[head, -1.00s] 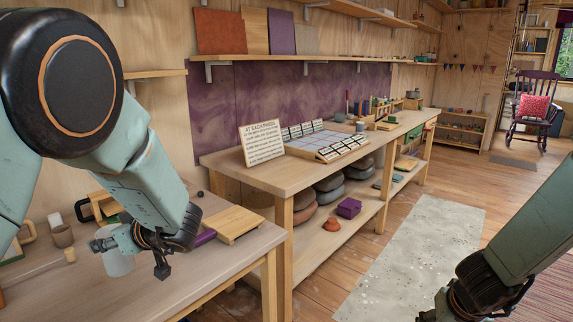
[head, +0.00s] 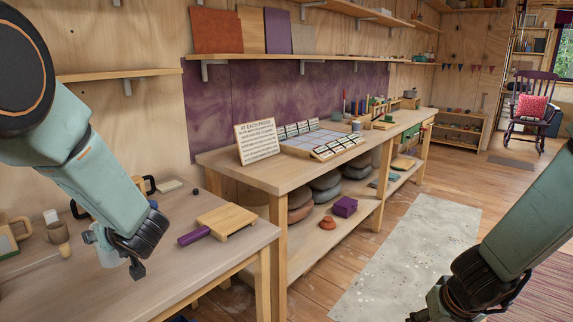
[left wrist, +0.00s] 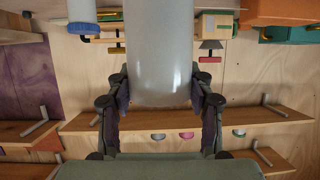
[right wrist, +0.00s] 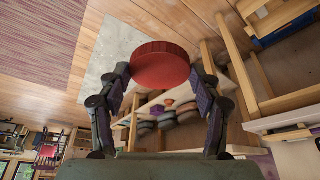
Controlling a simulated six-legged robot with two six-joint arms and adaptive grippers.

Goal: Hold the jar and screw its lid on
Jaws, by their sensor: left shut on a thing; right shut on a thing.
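The pale grey jar (head: 107,255) is at the left workbench, partly hidden behind my left gripper (head: 115,257). In the left wrist view, the smooth jar (left wrist: 160,50) sits between both fingers of my left gripper (left wrist: 160,98), which is shut on it. I cannot tell whether the jar touches the bench. The round red lid (right wrist: 160,65) is held between the fingertips of my right gripper (right wrist: 160,82), in the right wrist view. The lid is apart from the jar, out of the head view. In the head view, my right gripper (head: 425,310) is cut off at the bottom edge.
A second bench (head: 225,163) with a sign (head: 257,141) stands behind. The bench front before the board is clear.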

